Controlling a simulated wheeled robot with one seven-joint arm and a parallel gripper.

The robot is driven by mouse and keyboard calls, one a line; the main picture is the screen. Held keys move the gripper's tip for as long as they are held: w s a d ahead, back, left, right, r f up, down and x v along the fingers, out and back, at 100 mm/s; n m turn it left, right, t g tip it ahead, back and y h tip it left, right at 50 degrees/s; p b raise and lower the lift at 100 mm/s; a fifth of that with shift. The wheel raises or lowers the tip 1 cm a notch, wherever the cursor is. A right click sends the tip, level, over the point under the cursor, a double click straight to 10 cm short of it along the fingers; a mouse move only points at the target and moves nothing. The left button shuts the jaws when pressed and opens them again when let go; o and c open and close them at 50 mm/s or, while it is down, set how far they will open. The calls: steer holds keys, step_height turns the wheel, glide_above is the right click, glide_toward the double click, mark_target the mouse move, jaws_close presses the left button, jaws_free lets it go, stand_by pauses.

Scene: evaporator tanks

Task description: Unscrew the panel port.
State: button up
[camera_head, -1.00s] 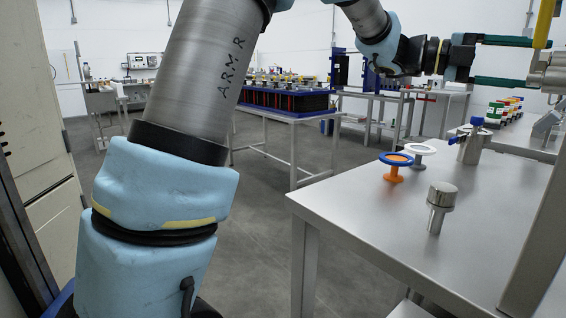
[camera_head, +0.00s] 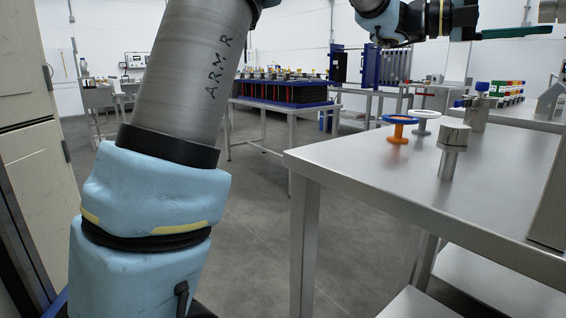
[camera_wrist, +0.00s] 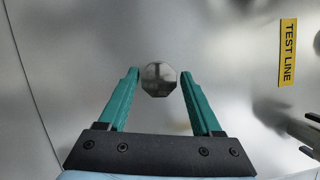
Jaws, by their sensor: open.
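The panel port (camera_wrist: 158,79) shows in the wrist view as an eight-sided, shiny metal cap on a brushed grey panel (camera_wrist: 240,60). My gripper (camera_wrist: 160,73) is open, its two green fingers pointing toward the panel. In that view the cap lies between the fingertips, with a visible gap on either side. I cannot tell how deep the fingers reach along it. In the head view a green finger of my gripper (camera_head: 516,33) shows at the top right, and the rest there is cut off by the frame edge.
A yellow TEST LINE label (camera_wrist: 288,52) is on the panel at right, with metal fittings (camera_wrist: 312,148) below it. A steel table (camera_head: 400,180) holds a metal plug (camera_head: 453,150), an orange-and-blue part (camera_head: 399,128) and a white-topped part (camera_head: 424,120). Open floor (camera_head: 250,220) lies left of it.

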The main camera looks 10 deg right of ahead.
steer(key=shift+f+m+b, duration=0.1)
steer(key=shift+m+b, duration=0.5)
steer(key=shift+b, duration=0.25)
steer(key=m+g+b, duration=0.1)
steer(key=m+b, duration=0.2)
steer(key=b, duration=0.1)
steer(key=m+g+b, duration=0.1)
steer(key=m+b, duration=0.2)
steer(key=b, duration=0.2)
steer(key=shift+g, duration=0.3)
steer(key=shift+c, duration=0.3)
jaws_close()
